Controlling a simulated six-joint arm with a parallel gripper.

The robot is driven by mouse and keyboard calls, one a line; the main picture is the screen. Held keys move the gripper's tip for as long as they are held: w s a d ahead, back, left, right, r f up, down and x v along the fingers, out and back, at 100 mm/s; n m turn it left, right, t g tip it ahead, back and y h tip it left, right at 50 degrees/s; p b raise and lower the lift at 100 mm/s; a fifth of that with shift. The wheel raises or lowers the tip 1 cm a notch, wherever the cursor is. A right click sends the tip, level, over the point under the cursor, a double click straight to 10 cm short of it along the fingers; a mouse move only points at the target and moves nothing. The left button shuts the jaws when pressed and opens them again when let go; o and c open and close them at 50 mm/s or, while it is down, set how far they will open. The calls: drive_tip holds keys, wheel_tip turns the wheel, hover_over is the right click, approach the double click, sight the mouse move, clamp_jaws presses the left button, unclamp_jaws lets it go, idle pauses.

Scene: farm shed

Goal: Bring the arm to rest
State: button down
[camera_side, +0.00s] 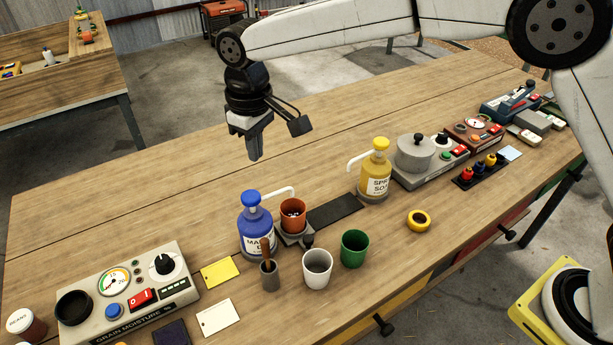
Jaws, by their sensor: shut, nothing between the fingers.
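My gripper (256,157) hangs from the white arm above the back middle of the wooden bench (130,205). Its fingers point down and are shut with nothing between them. It is clear of the bench objects, behind the blue pump bottle (255,222) and the orange cup (292,220). The orange cup stands on a small grey stand under the blue bottle's spout, with small dark pieces inside. The arm reaches in from the upper right.
A white cup (317,268), a green cup (355,248) and a yellow pump bottle (375,172) stand in front and to the right. A grain moisture meter (130,290) sits at front left. More devices line the right end. The bench's back left is clear.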

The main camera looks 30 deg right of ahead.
drive_tip(key=s+d+f+m+t, duration=0.1)
drive_tip(key=s+d+f+m, duration=0.15)
drive_tip(key=d, duration=0.65)
drive_tip(key=s+d+f+m, duration=0.1)
drive_tip(key=s+d, duration=0.3)
drive_tip(key=d, duration=0.5)
drive_tip(key=s+d+f+m+t, duration=0.1)
drive_tip(key=s+d+f, duration=0.4)
drive_tip(key=s+d, duration=0.5)
drive_tip(key=s+m, duration=0.1)
drive_tip(key=s, duration=0.2)
drive_tip(key=shift+s+d, duration=0.15)
drive_tip(key=shift+s, duration=0.1)
